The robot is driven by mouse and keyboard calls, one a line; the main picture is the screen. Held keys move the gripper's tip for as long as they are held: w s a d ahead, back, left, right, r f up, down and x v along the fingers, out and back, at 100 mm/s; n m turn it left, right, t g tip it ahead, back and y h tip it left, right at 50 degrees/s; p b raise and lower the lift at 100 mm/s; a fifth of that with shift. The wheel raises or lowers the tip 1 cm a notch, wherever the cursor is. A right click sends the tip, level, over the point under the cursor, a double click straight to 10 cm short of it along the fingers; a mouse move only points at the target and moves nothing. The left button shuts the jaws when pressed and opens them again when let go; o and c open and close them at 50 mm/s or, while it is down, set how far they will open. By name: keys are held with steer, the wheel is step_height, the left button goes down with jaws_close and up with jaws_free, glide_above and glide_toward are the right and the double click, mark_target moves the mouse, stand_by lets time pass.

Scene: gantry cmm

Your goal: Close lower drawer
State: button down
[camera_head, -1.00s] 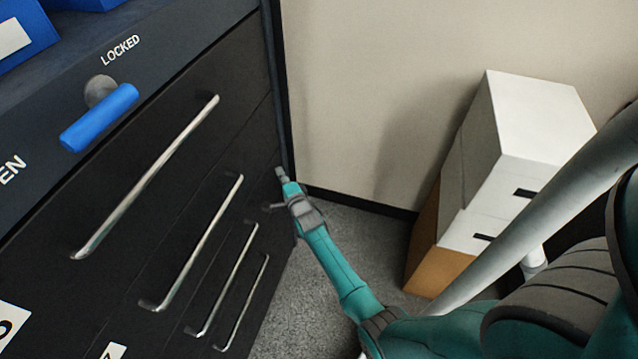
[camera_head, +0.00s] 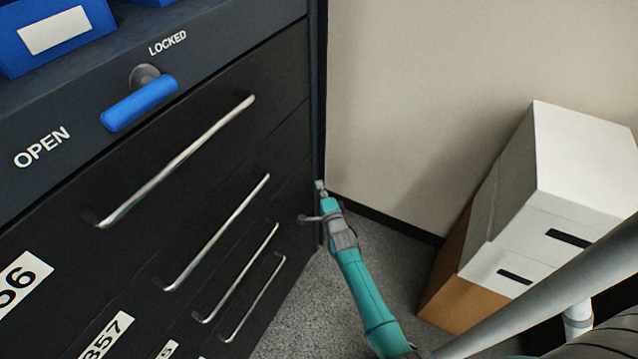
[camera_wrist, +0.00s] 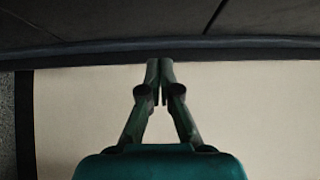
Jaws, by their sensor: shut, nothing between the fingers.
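A dark cabinet (camera_head: 95,180) fills the left of the head view, with several drawers stacked one above another. The lower drawers (camera_head: 250,285) have long silver bar handles, and their fronts look flush with the cabinet face. My gripper (camera_head: 320,186) is at the cabinet's right edge, beside the wall and apart from the handles. In the wrist view my gripper (camera_wrist: 160,64) is shut and empty, its fingertips together close to the dark cabinet edge (camera_wrist: 220,44). I cannot tell whether the tips touch it.
A blue lever (camera_head: 140,103) sits on the cabinet's top panel between the words OPEN and LOCKED, nearer LOCKED. Blue bins (camera_head: 50,35) stand on top. White boxes (camera_head: 575,185) and a brown box (camera_head: 455,285) stand by the wall (camera_head: 420,90) at right. Grey carpet (camera_head: 325,300) lies clear between.

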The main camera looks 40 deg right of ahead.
steer(key=v, duration=0.8)
steer(key=shift+d, duration=0.1)
steer(key=s+a+r+n+y, duration=0.1)
steer(key=s+a+n+y, duration=0.1)
steer(key=s+a+n, duration=0.65)
steer(key=s+a+r+n+y, duration=0.1)
steer(key=s+a+n+y, duration=0.15)
steer(key=s+a, duration=0.95)
steer(key=s+a+r+n+g+y, duration=0.1)
steer(key=s+a+r+n+y, duration=0.2)
steer(key=s+r+n, duration=0.9)
steer(key=s+a+r, duration=0.1)
steer(key=s+r, duration=0.3)
steer(key=s, duration=0.5)
steer(key=shift+a+r+g, duration=0.2)
steer(key=shift+r+g, duration=0.1)
